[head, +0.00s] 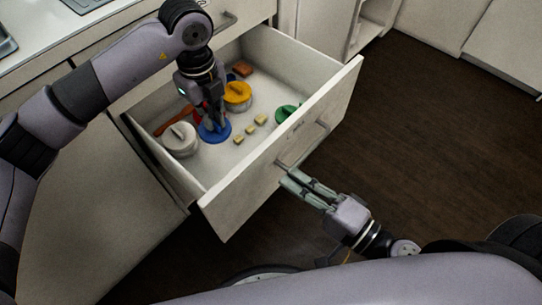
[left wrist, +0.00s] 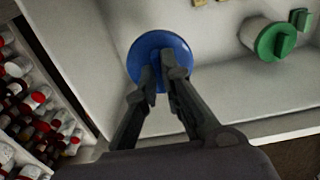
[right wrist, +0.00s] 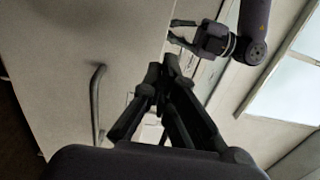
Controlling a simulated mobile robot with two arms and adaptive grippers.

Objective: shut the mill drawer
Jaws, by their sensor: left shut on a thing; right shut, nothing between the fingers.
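The mill drawer (head: 275,190) stands pulled out from the cabinet, with its front towards the lower right in the head view. Its bar handle (head: 323,124) also shows in the right wrist view (right wrist: 97,100). My left gripper (head: 213,122) is inside the drawer, shut on the knob of a round blue lid (head: 222,134). The left wrist view shows both fingers on the blue lid (left wrist: 140,48). My right gripper (head: 284,176) is shut and empty, outside the drawer front near one end of the handle. I cannot tell whether it touches the front.
The drawer holds a white lidded pot (head: 180,140), a yellow-lidded pot (head: 238,92), a green-lidded pot (head: 285,113) and several small yellow blocks (head: 250,129). Red-capped jars (left wrist: 38,98) show beyond the drawer wall. Dark floor (head: 420,130) to the right is clear.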

